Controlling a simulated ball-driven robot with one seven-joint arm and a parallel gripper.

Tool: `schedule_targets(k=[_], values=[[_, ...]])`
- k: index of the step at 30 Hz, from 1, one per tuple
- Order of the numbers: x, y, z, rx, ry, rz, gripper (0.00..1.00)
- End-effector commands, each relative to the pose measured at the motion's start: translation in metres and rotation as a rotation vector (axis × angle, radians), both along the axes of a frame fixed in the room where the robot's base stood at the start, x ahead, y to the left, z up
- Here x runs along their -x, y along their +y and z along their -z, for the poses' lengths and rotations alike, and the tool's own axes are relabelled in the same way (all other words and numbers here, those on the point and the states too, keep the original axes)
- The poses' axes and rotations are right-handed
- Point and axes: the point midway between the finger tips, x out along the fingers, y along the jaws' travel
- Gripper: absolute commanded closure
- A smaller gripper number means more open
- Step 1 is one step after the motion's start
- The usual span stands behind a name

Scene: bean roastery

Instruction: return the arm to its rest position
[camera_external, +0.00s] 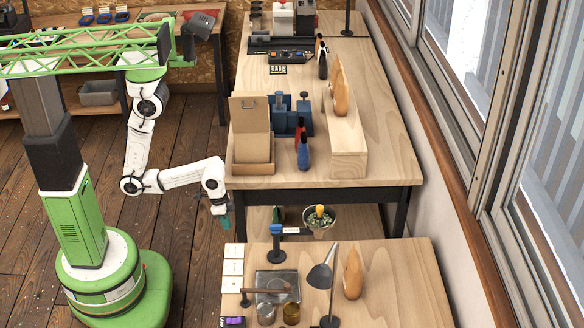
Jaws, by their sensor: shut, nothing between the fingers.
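My gripper (225,221) hangs at the end of my white arm, pointing down. It is shut and empty, with teal showing at its tip. It is beside the left edge of the long wooden workbench (385,130), lower than the bench top in the picture. My arm is bent, with its elbow low and the forearm reaching right toward the bench. My gripper looks clear of the bench, though its exact distance cannot be told.
An open cardboard box (252,145) stands at the near left bench corner. A blue device (289,115) and a wooden block (347,148) are beside it. A nearer table (400,280) holds a lamp (325,275) and cups. The plank floor (190,255) left of the tables is open.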

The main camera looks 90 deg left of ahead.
Motion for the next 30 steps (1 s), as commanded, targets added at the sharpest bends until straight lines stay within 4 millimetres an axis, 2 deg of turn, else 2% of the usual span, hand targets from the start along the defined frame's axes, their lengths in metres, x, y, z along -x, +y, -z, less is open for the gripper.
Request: schedule_targets(k=[3,4,16,21,24,30], values=[[0.030,0.008,0.011,-0.025,0.058,-0.123,1.00],[0.025,0.008,-0.004,-0.021,0.049,-0.112,1.00],[0.024,0.006,-0.063,-0.014,0.048,-0.091,1.00],[0.023,0.005,-0.106,-0.009,0.047,-0.081,1.00],[0.023,0.004,-0.125,-0.007,0.047,-0.075,1.00],[0.024,0.003,-0.140,-0.004,0.047,-0.069,1.00]])
